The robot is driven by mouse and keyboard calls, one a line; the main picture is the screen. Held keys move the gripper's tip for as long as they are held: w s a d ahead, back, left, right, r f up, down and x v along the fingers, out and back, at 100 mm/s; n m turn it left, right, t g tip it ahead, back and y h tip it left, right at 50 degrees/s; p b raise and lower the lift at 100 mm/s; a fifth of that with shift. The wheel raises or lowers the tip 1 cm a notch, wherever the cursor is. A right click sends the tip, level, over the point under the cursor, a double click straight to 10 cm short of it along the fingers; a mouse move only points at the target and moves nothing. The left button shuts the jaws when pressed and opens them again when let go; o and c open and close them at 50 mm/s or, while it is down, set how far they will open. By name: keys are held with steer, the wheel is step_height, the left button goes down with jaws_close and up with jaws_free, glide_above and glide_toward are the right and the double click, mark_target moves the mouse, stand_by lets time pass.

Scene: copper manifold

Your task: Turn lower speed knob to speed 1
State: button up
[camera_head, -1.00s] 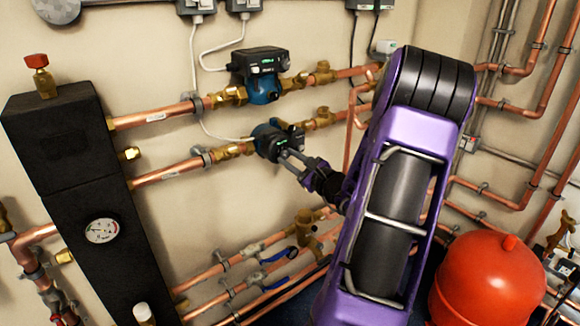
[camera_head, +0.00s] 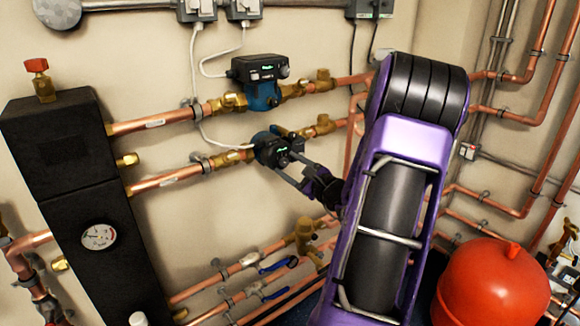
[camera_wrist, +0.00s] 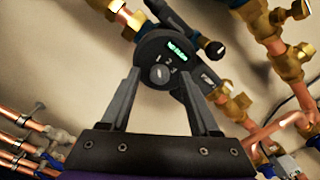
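The lower pump (camera_head: 268,147) is a blue body with a black control face and a small green display on the lower copper pipe. In the wrist view its round face (camera_wrist: 176,50) is straight ahead, with the lower speed knob (camera_wrist: 158,74) at its lower left and white numbers beside it. My gripper (camera_head: 286,166) is at this pump. In the wrist view my gripper (camera_wrist: 159,75) is open, one finger on each side of the knob. I cannot tell whether a finger touches the pump face.
The upper pump (camera_head: 262,92) with its own knob sits just above. Copper pipes with brass fittings run on both sides. Blue-handled valves (camera_head: 280,264) are below. A black manifold block (camera_head: 75,200) stands left and a red tank (camera_head: 493,285) at lower right.

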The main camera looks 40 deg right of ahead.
steer(key=shift+s, duration=0.15)
steer(key=s+a, duration=0.2)
steer(key=s, duration=1.5)
steer(key=shift+p, duration=0.45)
